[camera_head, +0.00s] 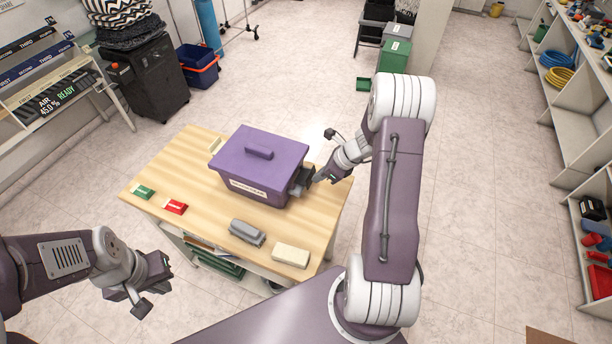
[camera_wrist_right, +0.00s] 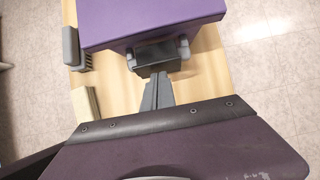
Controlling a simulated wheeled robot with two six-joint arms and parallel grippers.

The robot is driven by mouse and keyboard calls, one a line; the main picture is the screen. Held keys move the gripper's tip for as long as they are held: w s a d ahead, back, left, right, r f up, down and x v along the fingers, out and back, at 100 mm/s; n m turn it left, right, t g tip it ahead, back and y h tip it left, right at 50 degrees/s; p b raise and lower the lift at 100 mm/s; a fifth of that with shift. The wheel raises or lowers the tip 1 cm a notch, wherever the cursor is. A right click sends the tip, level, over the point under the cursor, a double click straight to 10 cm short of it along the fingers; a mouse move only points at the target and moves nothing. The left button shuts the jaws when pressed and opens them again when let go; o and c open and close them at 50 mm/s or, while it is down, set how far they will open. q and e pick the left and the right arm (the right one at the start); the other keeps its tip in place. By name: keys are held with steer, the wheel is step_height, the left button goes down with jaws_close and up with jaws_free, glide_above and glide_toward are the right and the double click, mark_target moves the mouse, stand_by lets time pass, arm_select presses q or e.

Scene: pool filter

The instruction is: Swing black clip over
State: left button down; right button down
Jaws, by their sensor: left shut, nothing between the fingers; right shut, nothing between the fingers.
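A purple lidded box (camera_head: 258,163) with a white label stands on the light wooden table (camera_head: 150,185). The black clip (camera_head: 299,181) is on the box's right side, and it also shows in the right wrist view (camera_wrist_right: 157,55) below the purple lid (camera_wrist_right: 150,18). My right gripper (camera_head: 316,180) is shut with its tips at the clip; in the right wrist view the closed fingers (camera_wrist_right: 157,85) point at the clip's lower edge. I cannot tell whether they touch it. My left gripper (camera_head: 142,293) is shut and empty, off the table's left front, away from the box.
A green block (camera_head: 144,192), a red block (camera_head: 175,206), a grey object (camera_head: 247,232) and a cream block (camera_head: 291,255) lie along the table's front. A grey shelf (camera_head: 585,140) stands at the right, with open floor between.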

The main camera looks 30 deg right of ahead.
steer(key=shift+s+d+r+p, duration=0.4)
steer(key=shift+s+d, duration=0.25)
steer(key=shift+s, duration=0.1)
steer(key=shift+s+d+r+p, duration=0.4)
steer(key=shift+s+d, duration=0.25)
steer(key=shift+s, duration=0.1)
step_height(320, 180, up, 5)
steer(key=p, duration=0.4)
steer(key=v, duration=0.9)
steer(key=shift+p, duration=0.4)
